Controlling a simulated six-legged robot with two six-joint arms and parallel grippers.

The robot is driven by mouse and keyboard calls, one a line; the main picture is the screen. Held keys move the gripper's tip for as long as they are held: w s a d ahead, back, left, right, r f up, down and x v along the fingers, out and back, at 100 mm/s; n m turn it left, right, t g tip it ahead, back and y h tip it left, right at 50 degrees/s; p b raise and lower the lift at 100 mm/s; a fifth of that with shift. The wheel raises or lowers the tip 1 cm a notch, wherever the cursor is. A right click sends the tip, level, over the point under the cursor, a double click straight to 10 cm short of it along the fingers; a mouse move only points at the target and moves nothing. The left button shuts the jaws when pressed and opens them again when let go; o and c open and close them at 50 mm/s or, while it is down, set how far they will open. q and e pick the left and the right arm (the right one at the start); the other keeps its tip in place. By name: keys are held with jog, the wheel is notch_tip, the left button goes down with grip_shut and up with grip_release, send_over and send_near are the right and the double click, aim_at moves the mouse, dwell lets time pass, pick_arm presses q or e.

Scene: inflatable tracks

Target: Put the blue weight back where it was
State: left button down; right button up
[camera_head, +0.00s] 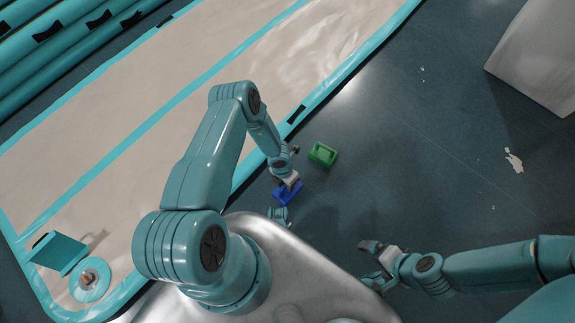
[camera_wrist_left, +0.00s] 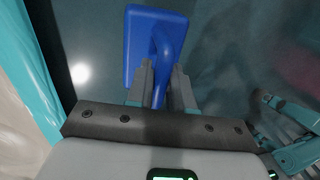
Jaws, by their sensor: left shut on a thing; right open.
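The blue weight (camera_head: 289,196) is in my left gripper (camera_head: 287,183), in the middle of the head view. In the left wrist view the blue weight (camera_wrist_left: 138,48) shows a flat block with a curved handle, and my left gripper (camera_wrist_left: 160,88) is shut on that handle. Whether the weight touches the floor I cannot tell. My right gripper (camera_head: 369,263) is open and empty, to the lower right of the weight. It seems to show at the right edge of the left wrist view too.
A green weight (camera_head: 322,154) stands on the dark floor just beyond the blue one. The inflatable track (camera_head: 180,100) with teal edges lies to the left. A teal box (camera_head: 58,252) and a round teal object (camera_head: 90,280) are on it. A white block (camera_head: 540,55) stands at the upper right. Floor between is mostly clear.

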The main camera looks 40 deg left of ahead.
pick_arm(q)
jog(key=shift+w+f+b, duration=0.1)
jog(key=shift+f+b, duration=1.4)
jog(key=shift+f, duration=1.4)
jog(key=shift+f, duration=0.1)
jog(key=c, duration=1.4)
grip_release()
jog(key=shift+f, duration=0.15)
jog(key=o, duration=0.4)
